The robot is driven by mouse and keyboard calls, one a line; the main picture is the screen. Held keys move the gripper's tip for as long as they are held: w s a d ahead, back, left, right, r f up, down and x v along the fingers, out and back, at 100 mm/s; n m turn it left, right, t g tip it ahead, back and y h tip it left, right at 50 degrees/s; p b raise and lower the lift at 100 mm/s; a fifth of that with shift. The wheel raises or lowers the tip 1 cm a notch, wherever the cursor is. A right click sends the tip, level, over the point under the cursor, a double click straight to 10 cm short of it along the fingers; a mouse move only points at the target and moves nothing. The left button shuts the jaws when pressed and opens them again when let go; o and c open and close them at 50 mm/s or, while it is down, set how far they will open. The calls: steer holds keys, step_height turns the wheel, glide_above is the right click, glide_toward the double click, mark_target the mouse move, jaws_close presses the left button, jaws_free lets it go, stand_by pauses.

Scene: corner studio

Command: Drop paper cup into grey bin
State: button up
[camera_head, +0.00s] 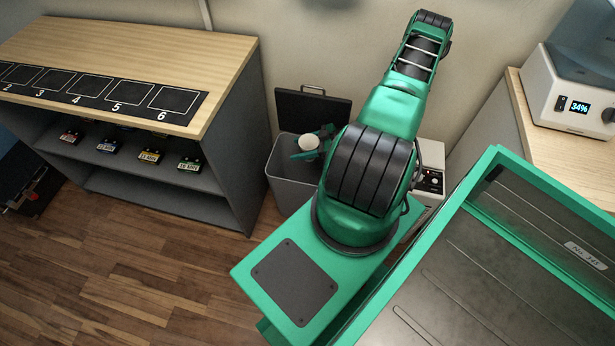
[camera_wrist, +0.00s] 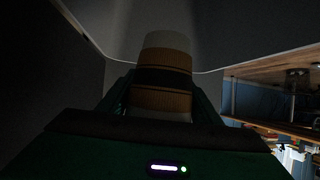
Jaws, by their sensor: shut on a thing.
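The paper cup (camera_wrist: 163,77) is brown and white with a dark band, and it fills the middle of the wrist view. In the head view its round white end (camera_head: 309,142) shows at the bin's opening. My gripper (camera_head: 312,152) is shut on the cup and holds it over or just inside the mouth of the grey bin (camera_head: 289,188). The bin's dark lid (camera_head: 313,111) stands open at the back. My arm hides the bin's right part. The wrist view is dark, with pale surfaces around the cup.
A wooden-topped shelf unit (camera_head: 150,50) with numbered squares stands close left of the bin. Several small labelled items sit on its shelf. A white device (camera_head: 432,165) stands right of the bin, behind my arm. A green-rimmed tray (camera_head: 480,255) is at the lower right. Floor is clear at lower left.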

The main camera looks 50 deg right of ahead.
steer(key=shift+f, duration=1.8)
steer(key=o, duration=1.1)
steer(key=shift+c, duration=0.2)
steer(key=shift+r, duration=0.1)
steer(key=s+a+r, duration=0.1)
steer(key=a+r, duration=0.9)
steer(key=a, duration=0.1)
steer(key=shift+s+a+r, duration=0.2)
steer(key=shift+a+r, duration=0.15)
steer(key=shift+r, duration=0.05)
steer(key=shift+r, duration=0.1)
